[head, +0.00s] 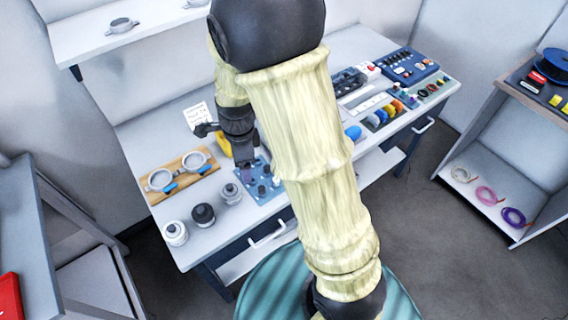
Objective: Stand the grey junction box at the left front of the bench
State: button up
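Three short round housings stand in a slanting row at the left front of the bench (215,241): a pale grey-white one (175,233) nearest the corner, a dark one (203,215), and a mid-grey one (231,194). I cannot tell for sure which of these, if any, is the grey junction box. My gripper (245,172) points down over the blue tray (263,193), right of and behind the mid-grey housing. A small purplish patch shows at its fingertips. The view is too small to tell whether the fingers hold anything. My arm hides the middle of the bench.
A wooden board (157,170) with two ring clamps lies behind the housings. A yellow object (223,145) and a white card (199,115) are farther back. Trays of small parts and a blue case (409,66) fill the right end. The front-left corner edge is bare.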

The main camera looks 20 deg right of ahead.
jog(key=s+d+r+n+t, duration=0.1)
jog(key=s+d+n, duration=0.3)
jog(key=n, duration=0.5)
jog(key=s+d+r+n+t, duration=0.1)
jog(key=s+d+r+n, duration=0.3)
jog(key=n, duration=0.5)
jog(key=shift+s+r+n, duration=0.35)
jog(key=shift+s+n, duration=0.05)
jog(key=shift+s, duration=0.35)
jog(key=shift+d, duration=0.1)
